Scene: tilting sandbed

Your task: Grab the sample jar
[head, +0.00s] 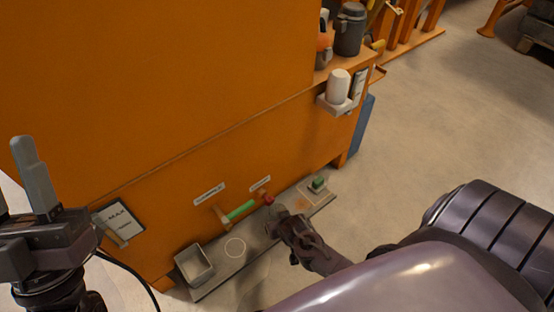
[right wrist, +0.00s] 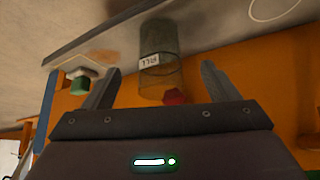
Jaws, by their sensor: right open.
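The sample jar (right wrist: 162,68) is a clear, greenish glass cylinder with a white "FILL" label. In the right wrist view it stands on the grey shelf, ahead of and between the two fingers of my right gripper (right wrist: 160,85). The fingers are open, with clear space on both sides of the jar. In the head view my right gripper (head: 285,222) is low over the shelf and the jar is hard to make out there. My left gripper (head: 20,200) is at the left edge, its fingers apart and empty, away from the shelf.
The grey shelf (head: 212,284) runs along the orange cabinet (head: 150,90). It carries a metal bin (head: 194,266), a drawn circle and a green-topped block (head: 318,184). A green-handled tool (head: 240,210) and red knob (head: 268,198) are on the cabinet side.

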